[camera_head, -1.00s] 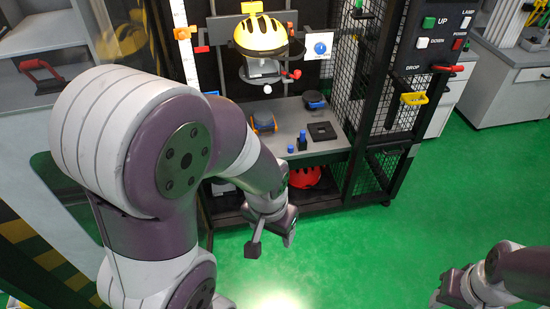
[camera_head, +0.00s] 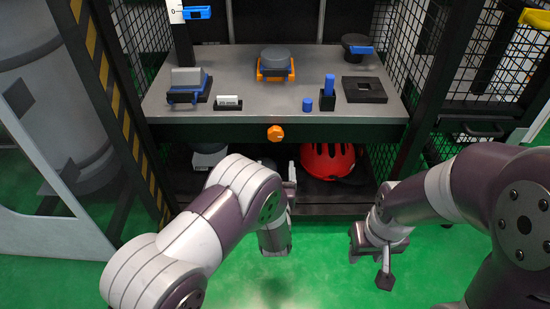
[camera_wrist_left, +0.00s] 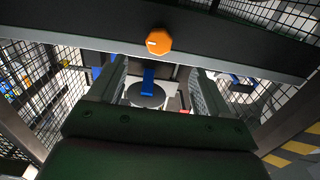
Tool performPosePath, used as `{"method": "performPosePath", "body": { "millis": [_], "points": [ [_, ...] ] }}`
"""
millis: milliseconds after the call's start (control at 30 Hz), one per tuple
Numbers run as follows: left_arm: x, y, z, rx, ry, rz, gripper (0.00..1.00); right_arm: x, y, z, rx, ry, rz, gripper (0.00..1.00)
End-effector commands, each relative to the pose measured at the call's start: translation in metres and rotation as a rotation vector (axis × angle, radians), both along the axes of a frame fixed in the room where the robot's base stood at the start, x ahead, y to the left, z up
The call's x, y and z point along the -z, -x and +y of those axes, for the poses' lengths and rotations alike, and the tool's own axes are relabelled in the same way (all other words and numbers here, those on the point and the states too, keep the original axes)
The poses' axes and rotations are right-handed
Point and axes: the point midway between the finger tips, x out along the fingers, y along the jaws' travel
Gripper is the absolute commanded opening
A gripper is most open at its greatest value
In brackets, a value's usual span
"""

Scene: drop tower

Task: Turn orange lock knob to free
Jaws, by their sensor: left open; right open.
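The orange lock knob (camera_head: 275,132) sits on the dark front edge of the workbench, near its middle. It also shows in the left wrist view (camera_wrist_left: 159,41) as a faceted knob with a small pale mark, beyond my fingertips. My left gripper (camera_head: 291,175) is below the knob and in front of the bench, apart from it; its arm partly hides it. In the left wrist view its two fingers (camera_wrist_left: 158,72) stand apart with nothing gripped. My right gripper (camera_head: 370,265) hangs low over the green floor at the right, open and empty, away from the knob.
The bench top (camera_head: 225,60) holds several small items, including a blue-and-grey block (camera_head: 188,85) and a black square base (camera_head: 364,90). A red helmet (camera_head: 327,160) lies on the shelf below. Mesh side panels (camera_head: 505,70) flank the bench. The green floor in front is clear.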

Motion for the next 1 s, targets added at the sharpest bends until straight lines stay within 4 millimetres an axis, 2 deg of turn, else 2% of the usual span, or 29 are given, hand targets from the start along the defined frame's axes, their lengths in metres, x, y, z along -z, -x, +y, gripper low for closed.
{"method": "performPosePath", "body": {
  "millis": [300,500,633,867,933,1000],
  "points": [
    [0.005,-0.074,0.002,-0.003,0.002,-0.007,0.78,0.046,0.000,0.000,0.000,0.000,0.001,0.43],
    [0.002,-0.111,0.000,-0.001,0.002,-0.004,0.78,0.064,0.000,0.000,0.000,0.000,0.001,0.43],
    [-0.001,-0.121,0.001,-0.001,0.000,-0.003,0.78,0.066,0.000,0.000,0.000,0.000,0.001,0.43],
    [-0.003,-0.122,0.001,0.000,0.000,-0.001,0.78,0.065,0.000,0.000,0.000,0.000,0.000,0.43],
    [-0.003,-0.122,0.001,0.000,0.000,-0.001,0.61,0.065,0.000,0.000,0.000,0.000,0.000,0.43],
    [-0.003,-0.122,0.001,0.000,0.000,-0.001,0.39,0.065,0.000,0.000,0.000,0.000,0.000,0.43]
  ]
}}
